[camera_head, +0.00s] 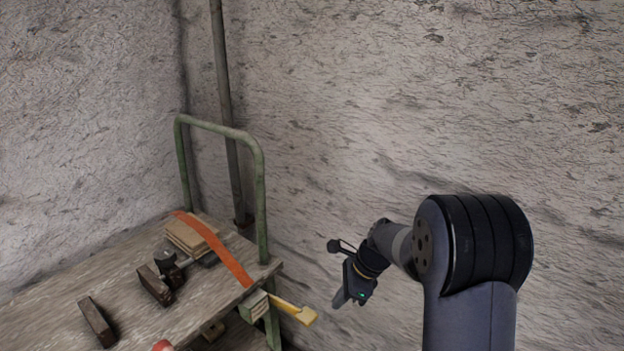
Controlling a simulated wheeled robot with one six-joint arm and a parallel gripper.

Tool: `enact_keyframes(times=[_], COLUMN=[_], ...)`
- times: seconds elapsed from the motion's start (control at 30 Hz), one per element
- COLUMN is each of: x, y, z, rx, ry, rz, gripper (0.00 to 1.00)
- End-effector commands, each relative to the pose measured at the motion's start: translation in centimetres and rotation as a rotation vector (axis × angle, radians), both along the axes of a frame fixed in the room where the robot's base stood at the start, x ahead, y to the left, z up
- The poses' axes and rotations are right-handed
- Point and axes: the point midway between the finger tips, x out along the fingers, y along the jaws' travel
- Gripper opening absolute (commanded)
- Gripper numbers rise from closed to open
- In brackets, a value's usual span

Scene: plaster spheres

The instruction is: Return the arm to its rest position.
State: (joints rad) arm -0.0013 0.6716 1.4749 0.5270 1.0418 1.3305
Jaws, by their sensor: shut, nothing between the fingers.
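My arm (470,318) rises at the right of the head view and bends over to the left. My gripper (338,303) hangs at its end, pointing down and to the left, in front of the plaster wall. The fingers are shut with nothing visible between them. The gripper is to the right of the wooden cart and apart from it.
A wooden cart (60,275) with a green tube handle (259,190) stands at left. An orange strap (228,262), stacked boards (192,234) and dark blocks (97,322) lie on it. A yellow-handled item (296,310) juts from its right edge, near my gripper. Plaster walls (400,100) close the back.

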Motion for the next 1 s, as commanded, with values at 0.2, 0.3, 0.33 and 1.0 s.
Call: enact_keyframes(times=[0.2, 0.3, 0.33, 1.0], x=[0.0, 0.0, 0.0, 0.0], y=[1.8, 2.4, 2.6, 2.8], z=[-4.0, -5.2, -5.5, -6.2], rx=[0.0, 0.0, 0.0, -0.006], ry=[0.002, 0.001, 0.001, -0.003], rz=[0.002, 0.002, 0.002, 0.001], gripper=[0.0, 0.0, 0.0, 0.0])
